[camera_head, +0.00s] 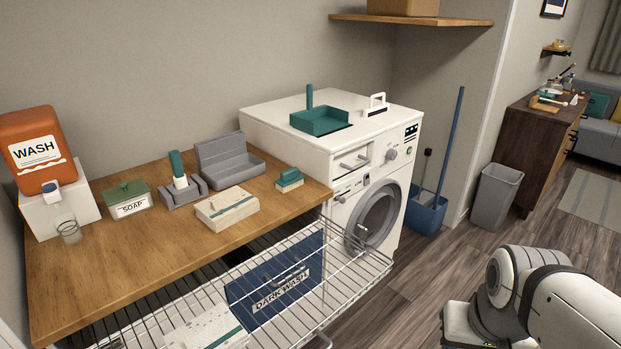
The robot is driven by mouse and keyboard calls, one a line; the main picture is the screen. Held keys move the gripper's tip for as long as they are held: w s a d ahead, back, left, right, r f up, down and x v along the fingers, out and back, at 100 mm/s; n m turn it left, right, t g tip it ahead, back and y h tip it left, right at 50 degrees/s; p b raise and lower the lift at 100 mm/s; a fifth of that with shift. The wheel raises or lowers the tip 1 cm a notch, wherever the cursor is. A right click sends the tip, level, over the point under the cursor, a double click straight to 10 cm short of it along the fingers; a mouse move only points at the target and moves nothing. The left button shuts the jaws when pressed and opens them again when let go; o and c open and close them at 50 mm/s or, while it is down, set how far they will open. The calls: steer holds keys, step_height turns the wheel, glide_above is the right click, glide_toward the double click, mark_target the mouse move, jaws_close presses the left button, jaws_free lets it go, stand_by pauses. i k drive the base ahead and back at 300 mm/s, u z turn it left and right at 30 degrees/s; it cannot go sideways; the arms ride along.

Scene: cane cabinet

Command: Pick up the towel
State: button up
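A folded cream towel with a thin stripe (227,207) lies flat on the wooden counter (120,268), near its front edge. A second folded, speckled pale cloth with a green stripe (203,331) lies low in the wire basket at the bottom of the picture, partly cut off by the frame and crossed by wires. My arm shows at the lower right, well apart from both cloths. My gripper is not in view.
A wire basket (352,262) juts out in front of the counter, with a dark blue "DARK WASH" bin (275,280) behind its wires. A soap box (130,206), grey holders (228,168) and a green brush (289,182) surround the counter towel.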

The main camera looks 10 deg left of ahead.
mark_target(223, 208)
steer(key=z, duration=1.15)
steer(key=i, duration=2)
steer(key=u, duration=2)
steer(key=k, duration=0.1)
steer(key=u, duration=2.1)
steer(key=i, duration=1)
